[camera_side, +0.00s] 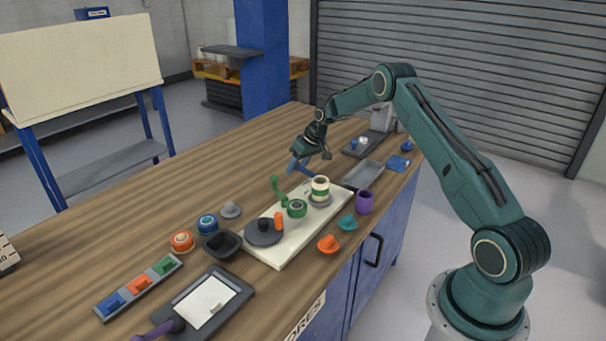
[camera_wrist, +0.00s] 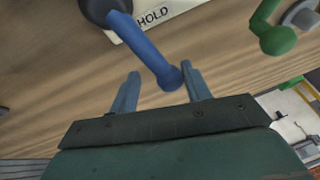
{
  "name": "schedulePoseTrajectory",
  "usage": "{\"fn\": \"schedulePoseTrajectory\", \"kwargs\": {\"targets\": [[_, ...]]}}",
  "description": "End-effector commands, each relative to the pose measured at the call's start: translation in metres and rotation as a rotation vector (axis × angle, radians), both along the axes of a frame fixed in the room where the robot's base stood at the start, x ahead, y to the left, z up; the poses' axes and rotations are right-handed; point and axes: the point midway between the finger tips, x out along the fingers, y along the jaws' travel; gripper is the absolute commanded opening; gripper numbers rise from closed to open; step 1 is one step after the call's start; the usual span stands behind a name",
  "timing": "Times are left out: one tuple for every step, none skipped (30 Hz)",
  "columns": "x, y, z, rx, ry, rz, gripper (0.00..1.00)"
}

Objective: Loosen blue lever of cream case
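The cream case (camera_side: 284,250) is a long flat board on the wooden table; its edge, lettered "HOLD", shows at the top of the wrist view (camera_wrist: 160,10). The blue lever (camera_wrist: 147,47) runs from a dark round pivot at the top left to a rounded knob. My gripper (camera_wrist: 161,71) is open, with one finger on each side of the knob end; I see gaps, and cannot tell its depth between them.
A green lever (camera_side: 277,190), green ring (camera_side: 297,209), cream-and-green roller (camera_side: 320,187) and dark disc (camera_side: 263,234) sit on the case. A grey tray (camera_side: 362,174) and purple cup (camera_side: 364,202) stand to its right. The table left of the case's far end is clear.

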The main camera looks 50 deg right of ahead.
Motion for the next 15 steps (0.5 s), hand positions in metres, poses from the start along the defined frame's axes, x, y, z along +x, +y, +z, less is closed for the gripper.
{"fn": "schedulePoseTrajectory", "kwargs": {"targets": [[0.0, -0.004, 0.001, -0.001, 0.0, -0.05, 0.46], [0.0, -0.006, 0.001, -0.001, -0.001, -0.08, 0.46], [0.0, -0.009, 0.002, -0.003, -0.002, -0.114, 0.46], [-0.002, -0.01, 0.008, -0.003, -0.003, -0.108, 0.46], [-0.004, -0.011, 0.012, -0.003, -0.002, -0.106, 0.46], [-0.007, -0.011, 0.018, -0.003, -0.003, -0.105, 0.46], [-0.008, -0.011, 0.021, -0.003, -0.003, -0.104, 0.46], [-0.01, -0.011, 0.025, -0.002, -0.002, -0.104, 0.46], [-0.013, -0.012, 0.03, -0.002, -0.002, -0.103, 0.46], [-0.014, -0.012, 0.034, -0.001, -0.001, -0.102, 0.46], [-0.016, -0.012, 0.038, -0.001, -0.001, -0.101, 0.46], [-0.018, -0.013, 0.043, -0.002, -0.003, -0.1, 0.46], [-0.02, -0.013, 0.047, -0.001, -0.001, -0.101, 0.46], [-0.022, -0.014, 0.05, -0.001, -0.001, -0.101, 0.46], [-0.024, -0.014, 0.056, -0.002, -0.002, -0.1, 0.46]]}}
